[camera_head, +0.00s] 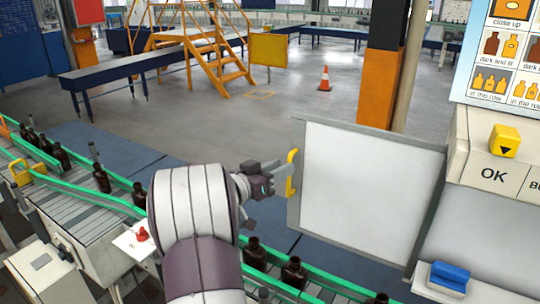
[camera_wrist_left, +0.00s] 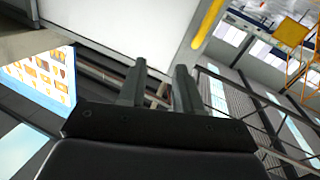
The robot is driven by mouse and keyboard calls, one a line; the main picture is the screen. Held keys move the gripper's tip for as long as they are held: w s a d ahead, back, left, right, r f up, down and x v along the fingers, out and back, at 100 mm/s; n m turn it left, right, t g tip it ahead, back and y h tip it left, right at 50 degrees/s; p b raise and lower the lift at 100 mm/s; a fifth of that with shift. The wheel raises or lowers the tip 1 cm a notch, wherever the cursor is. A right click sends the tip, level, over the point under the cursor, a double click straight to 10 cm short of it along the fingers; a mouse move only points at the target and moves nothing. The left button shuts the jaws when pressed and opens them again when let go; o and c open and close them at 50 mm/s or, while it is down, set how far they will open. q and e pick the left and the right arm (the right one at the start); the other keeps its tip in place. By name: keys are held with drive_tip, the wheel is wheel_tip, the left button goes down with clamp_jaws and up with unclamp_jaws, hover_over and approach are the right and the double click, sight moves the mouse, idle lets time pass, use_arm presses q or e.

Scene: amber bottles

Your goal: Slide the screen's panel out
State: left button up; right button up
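The screen's panel (camera_head: 365,190) is a white sheet in a grey frame, standing upright at right of centre. A yellow handle (camera_head: 291,174) is on its left edge. My left gripper (camera_head: 272,178) is just left of the handle. In the left wrist view, my left gripper's fingers (camera_wrist_left: 161,68) are apart with nothing held between them. The handle (camera_wrist_left: 207,22) shows above and right of the fingertips there, outside the gap. The white panel (camera_wrist_left: 120,25) fills the top of that view. My right gripper is not in view.
A conveyor with green rails (camera_head: 100,188) and dark bottles runs below the panel. At right are a picture board (camera_head: 508,50), an OK sign (camera_head: 493,175), a yellow arrow block (camera_head: 504,141) and a blue block (camera_head: 449,275). The floor behind the panel's left side is open.

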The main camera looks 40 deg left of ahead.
use_arm(q)
drive_tip(key=w+d+f+n+y+p, duration=0.1)
drive_tip(key=w+d+f+n+p, duration=0.1)
drive_tip(key=d+n+p, duration=0.15)
wheel_tip(320, 180, down, 8)
drive_tip(key=s+a+r+n+g+y, duration=0.1)
drive_tip(key=s+a+y, duration=0.15)
drive_tip(key=y, duration=0.35)
drive_tip(key=shift+m+y, duration=0.45)
drive_tip(key=shift+y, duration=0.15)
drive_tip(key=p+x, duration=0.2)
drive_tip(key=x, duration=0.2)
drive_tip(key=p+x, duration=0.1)
drive_tip(key=x, duration=0.3)
drive_tip(key=p+x, duration=0.2)
drive_tip(key=x, duration=0.1)
drive_tip(key=shift+w+a+r+p, duration=0.25)
drive_tip(key=shift+a+p, duration=0.1)
drive_tip(key=shift+a, duration=0.2)
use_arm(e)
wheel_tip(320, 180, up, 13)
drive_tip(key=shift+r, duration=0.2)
use_arm(q)
drive_tip(key=shift+f, duration=0.1)
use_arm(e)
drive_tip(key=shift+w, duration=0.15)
